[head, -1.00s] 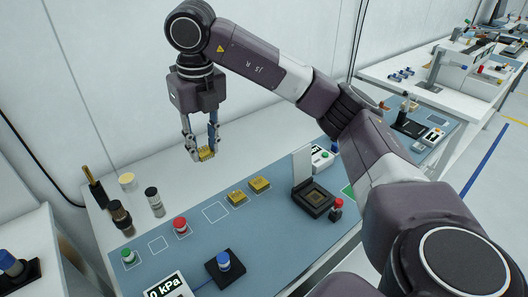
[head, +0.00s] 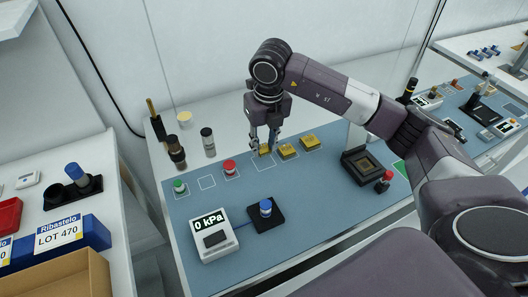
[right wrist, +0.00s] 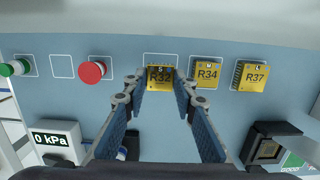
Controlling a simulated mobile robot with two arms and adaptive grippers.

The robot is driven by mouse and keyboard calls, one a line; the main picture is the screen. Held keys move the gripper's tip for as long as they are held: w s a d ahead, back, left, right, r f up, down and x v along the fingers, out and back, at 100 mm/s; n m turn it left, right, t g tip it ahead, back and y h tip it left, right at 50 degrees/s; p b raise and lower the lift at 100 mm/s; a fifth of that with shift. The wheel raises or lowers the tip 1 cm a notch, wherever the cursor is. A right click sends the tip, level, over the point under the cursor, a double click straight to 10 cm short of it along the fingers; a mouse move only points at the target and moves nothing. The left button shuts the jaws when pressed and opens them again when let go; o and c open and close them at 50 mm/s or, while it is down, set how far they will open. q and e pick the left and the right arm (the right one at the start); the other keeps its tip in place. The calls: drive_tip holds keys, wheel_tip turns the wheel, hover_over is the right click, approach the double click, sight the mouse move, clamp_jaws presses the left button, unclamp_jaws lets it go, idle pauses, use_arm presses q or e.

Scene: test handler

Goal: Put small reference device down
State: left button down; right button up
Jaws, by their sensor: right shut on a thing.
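My right gripper (head: 265,147) is shut on a small gold reference device (head: 265,151), held upright with its lettered face up. In the right wrist view the device (right wrist: 160,78) reads R32 and sits between the fingertips. It is over or at a white outlined square (head: 263,166) on the blue mat (head: 330,190); I cannot tell whether it touches the mat. Two similar gold devices, R34 (right wrist: 206,73) and R37 (right wrist: 252,76), stand to its right. My left gripper is not in view.
A red button (head: 229,167) stands left of the outline. An empty outlined square (head: 207,182) and a green button (head: 179,187) are farther left. A black open socket (head: 362,166) is at right. A 0 kPa gauge (head: 212,237) and a blue-topped fixture (head: 265,212) stand in front.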

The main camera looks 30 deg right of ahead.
sight(264, 150)
wheel_tip(264, 150, down, 4)
drive_tip(key=shift+r, duration=0.25)
drive_tip(key=shift+f, duration=0.15)
drive_tip(key=shift+f, duration=0.2)
drive_tip(key=o, duration=1)
drive_tip(key=shift+r, duration=0.1)
drive_tip(key=shift+c, duration=0.2)
drive_tip(key=shift+r, duration=0.15)
wheel_tip(264, 150, up, 12)
drive_tip(key=s+b, duration=0.1)
drive_tip(key=shift+s+b, duration=0.3)
drive_tip(key=shift+b, duration=0.1)
